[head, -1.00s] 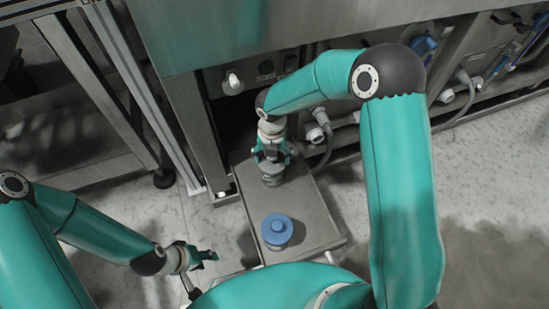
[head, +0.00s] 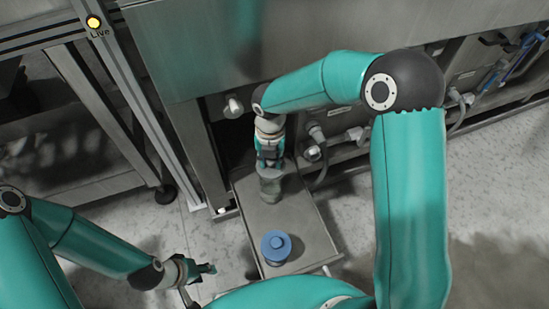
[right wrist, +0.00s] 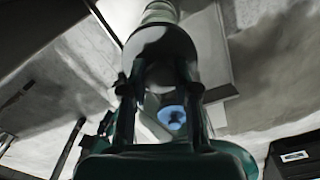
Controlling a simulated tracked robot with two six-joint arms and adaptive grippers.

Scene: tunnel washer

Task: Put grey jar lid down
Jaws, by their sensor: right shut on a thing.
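My right gripper (head: 269,163) is over the far part of a small grey platform in the head view. It is shut on a dark grey piece, taken as the grey jar lid (right wrist: 160,48), between the fingers in the right wrist view. In the head view a grey round body (head: 270,189) shows just below the fingers; I cannot tell where lid and jar part there. A blue lidded jar (head: 276,246) stands nearer on the platform, and its blue top also shows in the right wrist view (right wrist: 172,117). My left gripper (head: 207,269) is apart at lower left; its fingers are too small to read.
The grey platform (head: 305,225) has bare room around the blue jar. A steel machine wall (head: 240,45) with a pale knob (head: 233,105) rises behind it. Hoses and fittings (head: 315,145) are close on the right. A metal frame (head: 110,95) stands at left.

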